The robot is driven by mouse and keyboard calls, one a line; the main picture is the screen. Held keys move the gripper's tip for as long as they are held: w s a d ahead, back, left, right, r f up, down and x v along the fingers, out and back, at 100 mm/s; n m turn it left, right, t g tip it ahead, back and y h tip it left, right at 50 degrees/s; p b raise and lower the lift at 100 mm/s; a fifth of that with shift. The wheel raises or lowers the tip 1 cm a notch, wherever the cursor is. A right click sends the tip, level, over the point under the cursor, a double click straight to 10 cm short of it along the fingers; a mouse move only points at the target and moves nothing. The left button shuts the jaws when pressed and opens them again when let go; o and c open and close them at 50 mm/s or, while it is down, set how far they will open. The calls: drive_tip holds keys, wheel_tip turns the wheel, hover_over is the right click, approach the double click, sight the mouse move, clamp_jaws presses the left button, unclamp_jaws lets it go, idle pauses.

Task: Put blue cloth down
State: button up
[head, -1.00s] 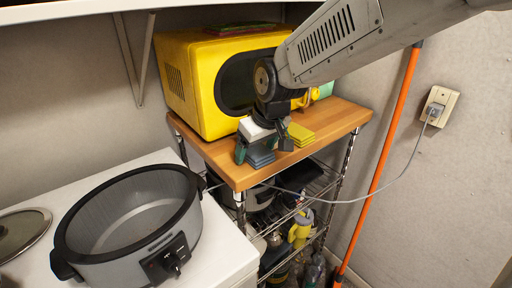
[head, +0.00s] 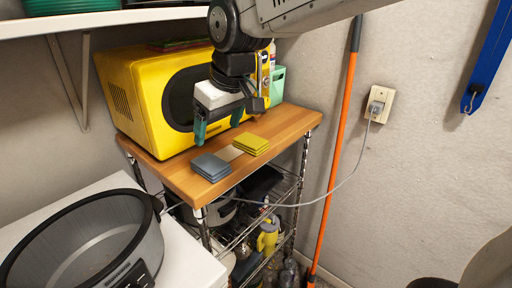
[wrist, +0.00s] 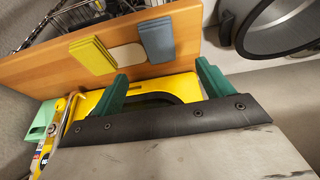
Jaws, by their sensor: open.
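The blue cloth (head: 210,166) lies folded on the wooden shelf top (head: 180,178), near its front left corner. It also shows in the wrist view (wrist: 157,40), flat on the wood and clear of the fingers. My gripper (head: 218,128) is open and empty, raised above and behind the cloth, in front of the yellow microwave. Its two green fingers (wrist: 160,85) stand apart in the wrist view with nothing between them. A folded yellow cloth (head: 251,143) lies to the right of the blue one, with a pale flat piece (head: 229,153) between them.
The yellow microwave (head: 130,85) stands at the back of the shelf top. A grey pot (head: 85,245) sits on the white surface at lower left. A cord runs from the wall outlet (head: 379,104) past the shelf. An orange pole (head: 340,140) stands at the right.

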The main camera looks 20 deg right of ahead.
drive_tip(key=s+d+f+m+g+h, duration=0.1)
drive_tip(key=s+d+f+m, duration=0.1)
drive_tip(key=s+d, duration=0.8)
drive_tip(key=s+d+f+m+g+h, duration=0.1)
drive_tip(key=s+d+f+m, duration=0.2)
drive_tip(key=s+d, duration=0.7)
drive_tip(key=s+m, duration=0.1)
drive_tip(key=s, duration=0.2)
drive_tip(key=shift+s+d+f+m, duration=0.2)
drive_tip(key=shift+f+m, duration=0.05)
drive_tip(key=shift+m, duration=0.15)
drive_tip(key=shift+o, duration=0.5)
